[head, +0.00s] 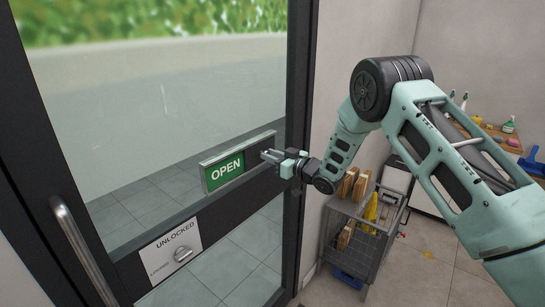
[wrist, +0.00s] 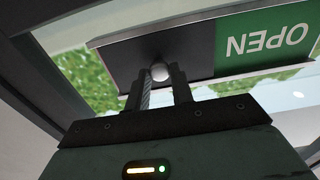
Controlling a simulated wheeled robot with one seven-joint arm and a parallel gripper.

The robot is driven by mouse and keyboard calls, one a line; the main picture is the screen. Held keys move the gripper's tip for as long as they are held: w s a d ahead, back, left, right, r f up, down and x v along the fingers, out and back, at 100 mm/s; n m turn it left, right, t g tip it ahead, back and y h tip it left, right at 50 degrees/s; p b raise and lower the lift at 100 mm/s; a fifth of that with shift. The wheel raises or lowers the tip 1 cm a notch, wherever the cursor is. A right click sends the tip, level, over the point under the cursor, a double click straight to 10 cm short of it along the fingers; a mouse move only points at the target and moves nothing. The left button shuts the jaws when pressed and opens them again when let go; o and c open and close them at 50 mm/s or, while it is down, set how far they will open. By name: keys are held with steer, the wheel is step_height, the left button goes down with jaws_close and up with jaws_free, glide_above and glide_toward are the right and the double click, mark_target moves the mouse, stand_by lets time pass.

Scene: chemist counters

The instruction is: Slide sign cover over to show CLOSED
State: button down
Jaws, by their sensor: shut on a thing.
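The sign (head: 239,162) is mounted on the glass door. Its green OPEN panel (head: 225,173) shows at the left, and the grey sliding cover (head: 259,148) lies over its right part. My gripper (head: 268,157) is at the cover's right part in the head view. In the wrist view the dark cover (wrist: 118,62) and the green OPEN panel (wrist: 262,47) show upside down. My gripper's fingers (wrist: 163,88) are shut on a small round pale knob (wrist: 160,71) on the cover. Whatever lies under the cover is hidden.
The door has a dark frame (head: 300,90), a metal handle (head: 82,250) and an UNLOCKED plate with a knob (head: 183,254) below the sign. A wire cart (head: 358,240) with boxes stands right of the door. A wooden counter with bottles is farther right.

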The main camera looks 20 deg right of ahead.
steer(key=s+a+b, duration=0.2)
steer(key=a, duration=0.2)
steer(key=s+a+b, duration=0.5)
steer(key=s+a, duration=0.1)
steer(key=a, duration=0.1)
steer(key=shift+s+a+f+b, duration=0.1)
steer(key=shift+s+a+b, duration=0.15)
steer(key=shift+a+b, duration=0.15)
steer(key=shift+s+a, duration=0.2)
steer(key=c, duration=1.2)
jaws_free()
steer(key=shift+a, duration=0.15)
steer(key=shift+c, duration=0.2)
steer(key=shift+s+d, duration=0.15)
steer(key=shift+d, duration=0.1)
steer(key=b+v, duration=0.6)
steer(key=v, duration=1.1)
